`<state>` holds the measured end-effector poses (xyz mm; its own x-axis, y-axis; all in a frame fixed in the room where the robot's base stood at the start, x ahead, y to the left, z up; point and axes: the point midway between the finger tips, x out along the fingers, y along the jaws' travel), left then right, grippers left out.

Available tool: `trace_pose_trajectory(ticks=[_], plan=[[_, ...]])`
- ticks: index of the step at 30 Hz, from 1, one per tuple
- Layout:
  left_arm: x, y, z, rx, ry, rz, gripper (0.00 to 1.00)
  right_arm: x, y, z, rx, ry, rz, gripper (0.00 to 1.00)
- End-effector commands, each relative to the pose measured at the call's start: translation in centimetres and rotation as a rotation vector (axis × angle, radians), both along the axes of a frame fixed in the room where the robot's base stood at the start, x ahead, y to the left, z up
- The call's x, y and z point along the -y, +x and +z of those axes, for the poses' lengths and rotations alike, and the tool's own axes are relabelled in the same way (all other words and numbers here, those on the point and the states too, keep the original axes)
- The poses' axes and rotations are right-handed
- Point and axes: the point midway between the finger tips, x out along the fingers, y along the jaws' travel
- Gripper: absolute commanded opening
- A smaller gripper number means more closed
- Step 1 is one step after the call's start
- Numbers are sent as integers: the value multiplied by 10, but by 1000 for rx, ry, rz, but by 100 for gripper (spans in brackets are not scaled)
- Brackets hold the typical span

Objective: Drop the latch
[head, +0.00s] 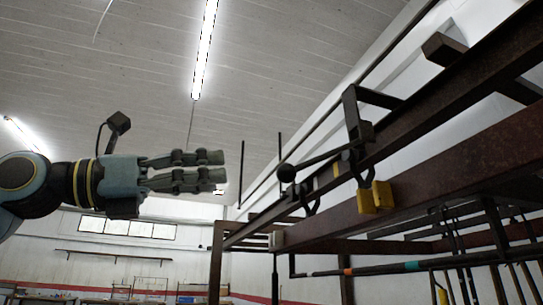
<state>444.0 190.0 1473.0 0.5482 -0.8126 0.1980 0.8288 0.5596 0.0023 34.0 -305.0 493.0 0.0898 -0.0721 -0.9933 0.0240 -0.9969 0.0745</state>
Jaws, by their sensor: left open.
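The latch (325,159) on the rusty rack rail is a dark lever ending in a round ball knob (287,173). The lever slopes slightly down to the left, from a pivot near an upright bracket (353,115). My left gripper (222,166) comes in from the left with its two fingers level, pointing right. It is open and empty, and in the picture a gap separates its fingertips from the knob. My right gripper is out of view.
The rusty rail (450,97) runs from the upper right down to the left. A yellow padlock (375,197) hangs below the latch. Dark thin rods stand behind the knob. A rod with coloured bands (410,266) lies lower right. Space left of the rack is open.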

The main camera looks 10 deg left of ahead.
Motion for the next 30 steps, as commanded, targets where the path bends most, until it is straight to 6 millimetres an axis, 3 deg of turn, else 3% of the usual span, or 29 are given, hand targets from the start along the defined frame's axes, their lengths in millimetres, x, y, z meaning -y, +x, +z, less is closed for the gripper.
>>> trace_pose_trajectory(ticks=[1,6,14,21,30], plan=[[6,3,11,-2,-8,-4,62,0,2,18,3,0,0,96],[26,16,16,-3,-10,-5,62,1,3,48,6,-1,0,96],[63,41,22,-3,-10,-5,62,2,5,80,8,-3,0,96],[86,58,23,-2,-5,-1,62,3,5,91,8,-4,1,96],[94,64,23,-2,-1,1,62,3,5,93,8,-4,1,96]])
